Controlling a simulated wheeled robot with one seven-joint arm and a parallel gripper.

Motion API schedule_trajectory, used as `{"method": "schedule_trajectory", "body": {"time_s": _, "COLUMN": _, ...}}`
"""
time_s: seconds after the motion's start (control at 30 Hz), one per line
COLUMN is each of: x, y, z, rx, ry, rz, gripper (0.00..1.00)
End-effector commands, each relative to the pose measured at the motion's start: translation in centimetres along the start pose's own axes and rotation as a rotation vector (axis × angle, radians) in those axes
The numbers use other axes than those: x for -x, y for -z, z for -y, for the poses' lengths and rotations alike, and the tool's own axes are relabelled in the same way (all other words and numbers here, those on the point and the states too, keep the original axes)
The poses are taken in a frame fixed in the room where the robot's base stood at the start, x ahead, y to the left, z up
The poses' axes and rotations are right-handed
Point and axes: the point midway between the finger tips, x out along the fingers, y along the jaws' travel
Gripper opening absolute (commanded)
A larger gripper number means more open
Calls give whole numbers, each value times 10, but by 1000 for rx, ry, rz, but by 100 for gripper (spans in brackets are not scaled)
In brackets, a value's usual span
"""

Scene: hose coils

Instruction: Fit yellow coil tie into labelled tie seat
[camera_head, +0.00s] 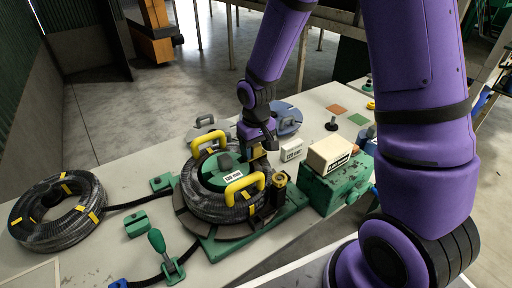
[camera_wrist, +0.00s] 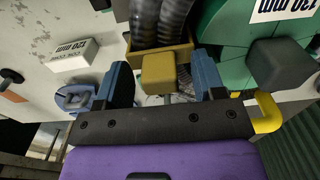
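The yellow coil tie (camera_wrist: 160,72) shows as a yellow block with a wider channel behind it, around the black hose (camera_wrist: 173,20) in the wrist view. In the head view part of the tie (camera_head: 258,153) shows at the back right of the coil (camera_head: 215,207), below my gripper (camera_head: 257,138). In the wrist view the two blue fingers of my gripper (camera_wrist: 162,82) stand either side of the yellow block, with narrow gaps showing at both sides. A second yellow tie (camera_head: 280,183) with a dark top stands at the coil's front right. I cannot make out which tie seat is labelled.
The green hub (camera_wrist: 225,35) carries a label and a dark knob; yellow handles (camera_head: 244,188) arch beside it. A white label block (camera_head: 291,149) and a green box (camera_head: 325,190) stand to the right. Another hose coil (camera_head: 58,212) lies at the left.

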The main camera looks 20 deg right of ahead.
Motion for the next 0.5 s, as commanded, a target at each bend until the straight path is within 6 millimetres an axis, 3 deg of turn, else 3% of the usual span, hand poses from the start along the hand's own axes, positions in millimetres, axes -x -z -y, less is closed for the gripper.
{"method": "schedule_trajectory", "body": {"time_s": 0.5, "x": 1, "y": 0, "z": 0, "rx": 0, "ry": 0, "rz": 0, "gripper": 63}}
